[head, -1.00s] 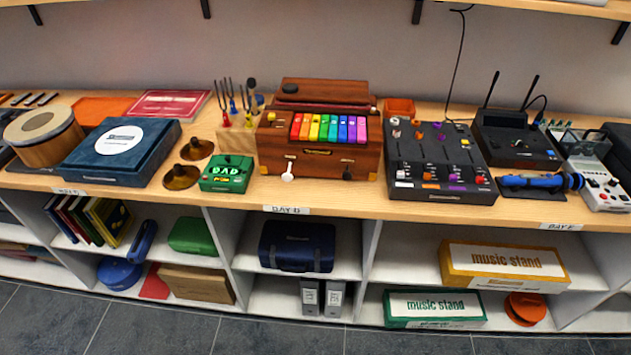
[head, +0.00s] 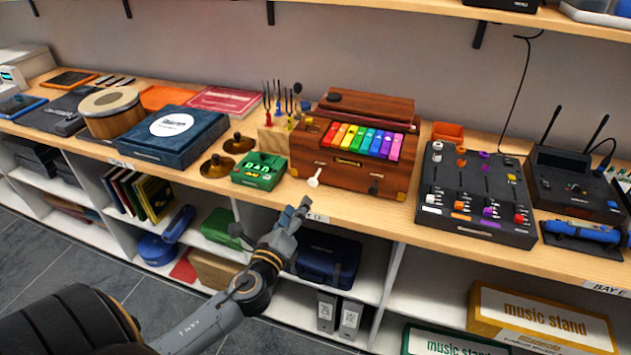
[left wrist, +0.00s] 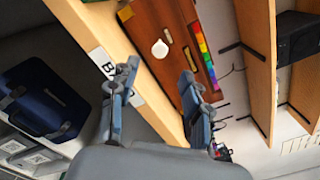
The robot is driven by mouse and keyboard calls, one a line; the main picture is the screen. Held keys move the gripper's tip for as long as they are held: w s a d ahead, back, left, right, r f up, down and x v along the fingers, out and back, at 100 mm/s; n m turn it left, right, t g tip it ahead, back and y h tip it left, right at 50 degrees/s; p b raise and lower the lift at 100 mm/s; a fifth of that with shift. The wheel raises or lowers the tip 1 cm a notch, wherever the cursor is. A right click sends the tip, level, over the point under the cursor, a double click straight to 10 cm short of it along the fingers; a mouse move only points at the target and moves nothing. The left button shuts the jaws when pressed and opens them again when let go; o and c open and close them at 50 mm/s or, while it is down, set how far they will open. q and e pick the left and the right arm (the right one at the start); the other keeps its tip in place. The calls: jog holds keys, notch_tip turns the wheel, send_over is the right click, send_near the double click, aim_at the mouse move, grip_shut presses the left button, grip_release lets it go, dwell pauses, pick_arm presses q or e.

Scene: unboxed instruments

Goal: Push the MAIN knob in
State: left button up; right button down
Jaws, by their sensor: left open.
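A wooden box instrument (head: 352,150) with rainbow keys stands on the shelf top. On its front are a white knob (head: 314,181) at left and a dark knob (head: 374,187) at right. No MAIN label is readable, so I cannot tell which knob bears that name. My left gripper (head: 298,210) is in front of the shelf edge, below the white knob and apart from it. In the left wrist view the open, empty fingers (left wrist: 158,75) flank the line toward the white knob (left wrist: 160,48). My right gripper is not in view.
A green pedal (head: 259,171) and brass cymbals (head: 218,167) stand left of the box. A black mixer (head: 478,195) with many small knobs stands to its right. A navy case (head: 330,260) sits on the shelf below. The wooden edge in front of the box is narrow.

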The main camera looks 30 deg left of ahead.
aim_at(312, 183)
pick_arm(q)
jog(key=p+x, duration=0.1)
jog(key=x, duration=0.9)
jog(key=shift+w+d, duration=0.1)
jog(key=shift+w, duration=0.35)
grip_shut()
